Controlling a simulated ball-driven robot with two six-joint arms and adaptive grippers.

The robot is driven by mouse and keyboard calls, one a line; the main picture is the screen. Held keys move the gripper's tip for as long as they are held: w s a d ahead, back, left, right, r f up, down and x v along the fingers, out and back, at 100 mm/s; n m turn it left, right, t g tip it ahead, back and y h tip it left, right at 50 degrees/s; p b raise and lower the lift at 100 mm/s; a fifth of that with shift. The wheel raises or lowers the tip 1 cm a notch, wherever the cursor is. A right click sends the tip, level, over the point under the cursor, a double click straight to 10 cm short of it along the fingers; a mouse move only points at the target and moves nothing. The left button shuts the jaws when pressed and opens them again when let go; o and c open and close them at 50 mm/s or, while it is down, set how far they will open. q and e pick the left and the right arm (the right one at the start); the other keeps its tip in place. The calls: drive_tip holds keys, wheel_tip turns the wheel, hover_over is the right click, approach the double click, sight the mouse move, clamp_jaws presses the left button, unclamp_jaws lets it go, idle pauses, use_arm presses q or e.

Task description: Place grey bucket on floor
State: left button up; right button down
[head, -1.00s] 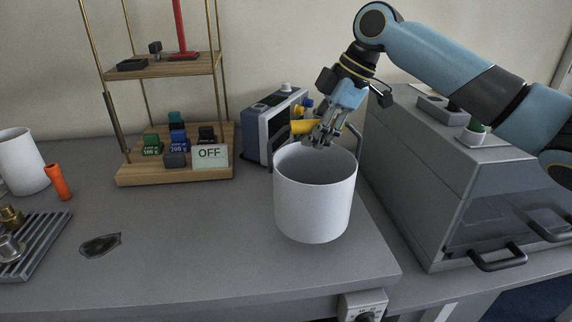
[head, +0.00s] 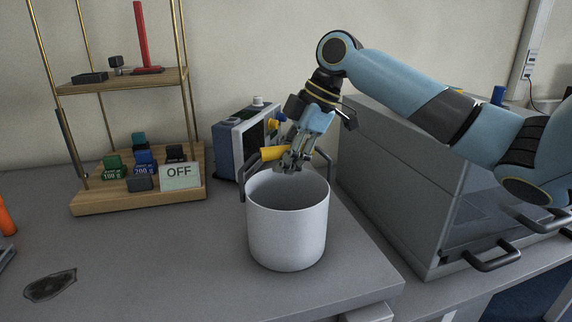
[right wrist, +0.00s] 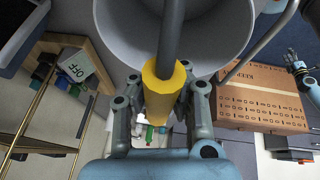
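The grey bucket (head: 287,230), pale and open-topped, is upright in the middle of the head view, over the front part of the table. Its dark handle has a yellow grip (head: 274,153). My right gripper (head: 292,163) is at this grip, above the bucket's rim. In the right wrist view the yellow grip (right wrist: 163,92) is between the fingers, which close on it from both sides. The bucket's wall (right wrist: 115,30) fills the top there. I cannot tell whether its base touches the table. A small blue-grey gripper (right wrist: 303,75), apparently my left, shows at the right edge; its fingers are too small to read.
A wooden shelf (head: 130,200) with weights and an OFF sign (head: 180,177) stands left. A blue-grey instrument (head: 235,140) is behind the bucket. A large grey box (head: 400,190) with handles is close on the right. A cardboard box (right wrist: 262,95) and dark blue floor (right wrist: 285,38) show in the wrist view.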

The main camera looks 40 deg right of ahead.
drive_tip(key=shift+f, duration=0.15)
drive_tip(key=c, duration=1.4)
unclamp_jaws()
drive_tip(key=shift+c, duration=0.2)
use_arm(q)
drive_tip(key=shift+s, duration=0.75)
